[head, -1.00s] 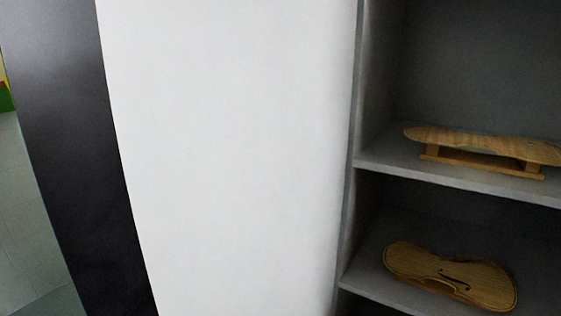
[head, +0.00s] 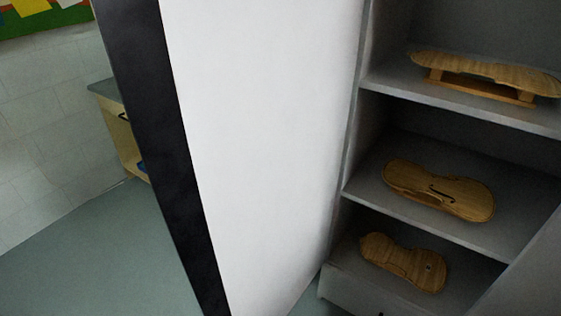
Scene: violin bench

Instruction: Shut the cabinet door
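The cabinet door (head: 265,130) stands open on the left of the cabinet in the head view. It shows a broad white face and a black strip (head: 165,150) along its left side. It meets the cabinet (head: 352,165) at the cabinet's left side wall. The grey shelves to the right are exposed. Neither of my grippers is in view, so I cannot see where they are relative to the door.
Wooden violin parts lie on the shelves: one on a wooden stand (head: 485,78), a plate with an f-hole (head: 440,190) and a lower piece (head: 403,262). Behind the door on the left are a wooden bench (head: 122,130) and clear floor (head: 90,260).

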